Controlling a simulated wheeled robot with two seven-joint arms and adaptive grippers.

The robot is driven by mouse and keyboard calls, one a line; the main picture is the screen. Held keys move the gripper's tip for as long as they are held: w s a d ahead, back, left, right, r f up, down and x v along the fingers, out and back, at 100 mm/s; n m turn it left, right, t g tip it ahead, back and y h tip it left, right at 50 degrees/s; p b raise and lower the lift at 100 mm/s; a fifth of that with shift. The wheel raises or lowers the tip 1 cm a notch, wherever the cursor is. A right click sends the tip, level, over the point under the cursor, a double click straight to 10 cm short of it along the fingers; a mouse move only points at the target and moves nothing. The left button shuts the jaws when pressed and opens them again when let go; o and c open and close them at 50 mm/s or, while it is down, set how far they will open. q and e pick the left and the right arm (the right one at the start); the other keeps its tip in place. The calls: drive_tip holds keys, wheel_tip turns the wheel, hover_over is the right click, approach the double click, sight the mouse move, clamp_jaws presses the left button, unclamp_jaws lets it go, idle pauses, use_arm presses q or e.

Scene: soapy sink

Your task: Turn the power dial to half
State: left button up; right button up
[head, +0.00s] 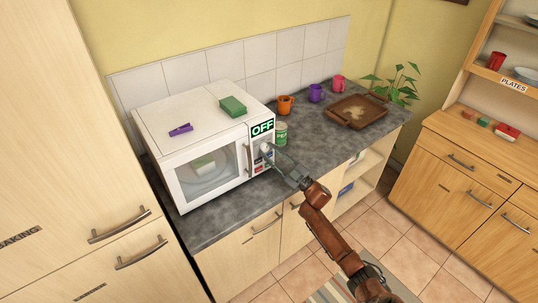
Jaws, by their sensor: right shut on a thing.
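The white microwave (200,131) stands on the grey counter with its door shut. Its display (262,129) reads OFF in white on green. The pale power dial (265,147) is on the panel below the display, partly hidden by my gripper. My right gripper (268,153) reaches in from the lower right and is shut on the dial. The dial's pointer is too small to read. A pale green item (203,163) shows through the door window. My left gripper is not in view.
A purple clip (181,130) and a green block (233,106) lie on the microwave. A green can (280,133) stands close beside the panel. Orange (286,105), purple (316,93) and pink (338,83) mugs and a brown tray (357,111) sit farther right on the counter.

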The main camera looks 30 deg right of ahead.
drive_tip(key=shift+d+n+g+y, duration=0.1)
drive_tip(key=shift+n+g+y, duration=0.2)
drive_tip(key=shift+n, duration=0.8)
drive_tip(key=o, duration=1.2)
drive_tip(key=shift+c, duration=0.2)
drive_tip(key=v, duration=1.2)
drive_tip(key=shift+r, duration=0.1)
